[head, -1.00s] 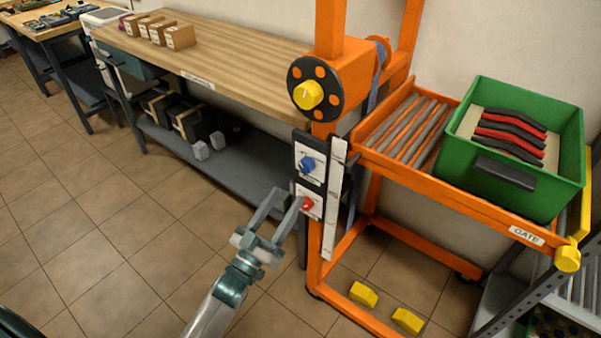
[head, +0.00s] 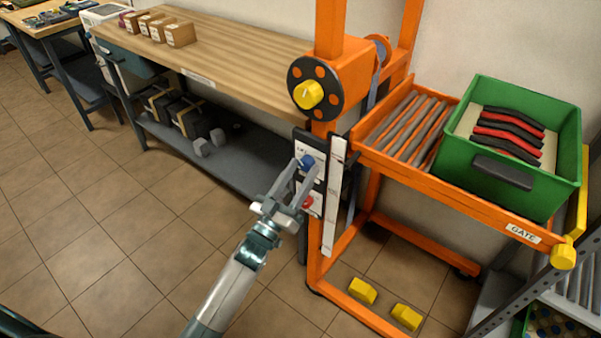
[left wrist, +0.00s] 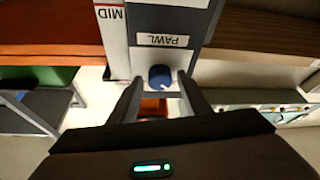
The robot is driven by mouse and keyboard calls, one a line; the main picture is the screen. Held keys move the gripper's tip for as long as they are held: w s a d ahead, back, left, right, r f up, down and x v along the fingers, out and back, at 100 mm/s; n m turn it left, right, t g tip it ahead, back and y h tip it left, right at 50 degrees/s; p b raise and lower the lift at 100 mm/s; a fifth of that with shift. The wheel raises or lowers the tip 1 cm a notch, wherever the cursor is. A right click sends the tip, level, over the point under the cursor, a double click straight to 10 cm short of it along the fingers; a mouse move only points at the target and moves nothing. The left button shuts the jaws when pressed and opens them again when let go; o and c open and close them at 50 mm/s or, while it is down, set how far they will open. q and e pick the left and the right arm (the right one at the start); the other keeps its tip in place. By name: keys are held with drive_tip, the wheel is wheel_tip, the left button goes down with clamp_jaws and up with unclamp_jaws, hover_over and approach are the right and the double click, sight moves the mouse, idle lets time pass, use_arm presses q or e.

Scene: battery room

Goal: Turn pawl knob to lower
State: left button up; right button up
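The pawl knob (head: 307,161) is blue and sits on a white plate on the orange lift post. In the left wrist view the same blue knob (left wrist: 160,75) shows just below a label reading PAWL (left wrist: 163,40), upside down. My left gripper (head: 308,167) is open, its two fingers pointing up at the blue knob. In the left wrist view the fingertips (left wrist: 159,78) lie on either side of the knob, with gaps visible. A red knob (head: 307,202) sits lower on the post, close beside the right finger. My right gripper is not in view.
A white scale strip (head: 334,200) runs beside the knobs; MID shows on it up close. A yellow-hubbed wheel (head: 309,94) is above. A green crate (head: 540,185) with red and black parts stands on the roller deck. A wooden bench (head: 240,75) stands behind; floor at left is clear.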

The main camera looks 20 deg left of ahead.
use_arm(q)
drive_tip(key=c, duration=0.7)
drive_tip(key=shift+c, duration=0.2)
